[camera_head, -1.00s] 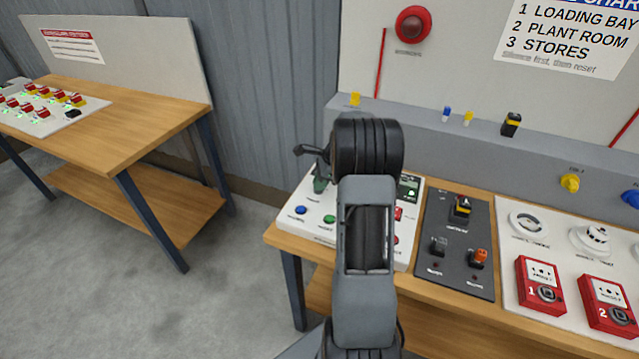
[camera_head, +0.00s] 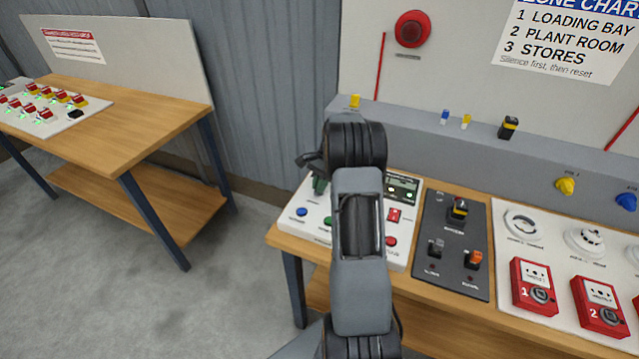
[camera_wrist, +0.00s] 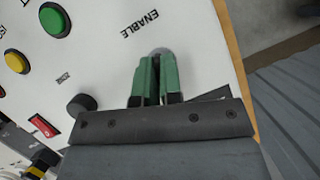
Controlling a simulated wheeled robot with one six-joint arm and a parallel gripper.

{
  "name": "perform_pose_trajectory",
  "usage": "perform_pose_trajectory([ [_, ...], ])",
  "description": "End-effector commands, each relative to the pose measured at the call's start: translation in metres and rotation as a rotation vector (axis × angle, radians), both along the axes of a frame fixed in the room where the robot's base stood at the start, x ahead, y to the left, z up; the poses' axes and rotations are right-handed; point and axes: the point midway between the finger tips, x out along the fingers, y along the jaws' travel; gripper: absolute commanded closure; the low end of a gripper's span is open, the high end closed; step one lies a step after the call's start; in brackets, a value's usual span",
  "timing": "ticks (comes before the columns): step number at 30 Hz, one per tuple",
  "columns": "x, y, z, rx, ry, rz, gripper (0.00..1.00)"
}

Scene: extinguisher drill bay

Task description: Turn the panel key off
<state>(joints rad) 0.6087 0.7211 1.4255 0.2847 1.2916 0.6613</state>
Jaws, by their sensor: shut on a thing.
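My gripper (camera_wrist: 157,68) has green fingers, close together beside the "ENABLE" label on the white panel in the wrist view. They are closed on the panel key (camera_wrist: 161,51); only a grey rounded part of it shows at the fingertips, so I cannot tell which way it is turned. In the head view my gripper (camera_head: 319,185) is at the left back of the white panel (camera_head: 313,222), mostly behind my own arm. The key is hidden there.
The panel carries a blue button (camera_head: 302,212), a green button (camera_wrist: 55,20), a yellow button (camera_wrist: 17,62), a black knob (camera_wrist: 82,104) and a red rocker switch (camera_wrist: 43,126). A dark switch panel (camera_head: 453,245) stands to the right, then red call points (camera_head: 533,286).

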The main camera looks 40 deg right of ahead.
Motion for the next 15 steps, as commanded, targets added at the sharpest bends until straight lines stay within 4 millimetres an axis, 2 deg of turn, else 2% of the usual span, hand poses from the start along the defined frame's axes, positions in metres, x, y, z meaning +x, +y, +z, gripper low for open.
perform_pose_trajectory([
  [6,0.0001,0.0009,-0.0003,0.003,0.004,0.166,1.00],
  [15,0.0004,0.0008,-0.0005,0.002,0.005,0.311,1.00],
])
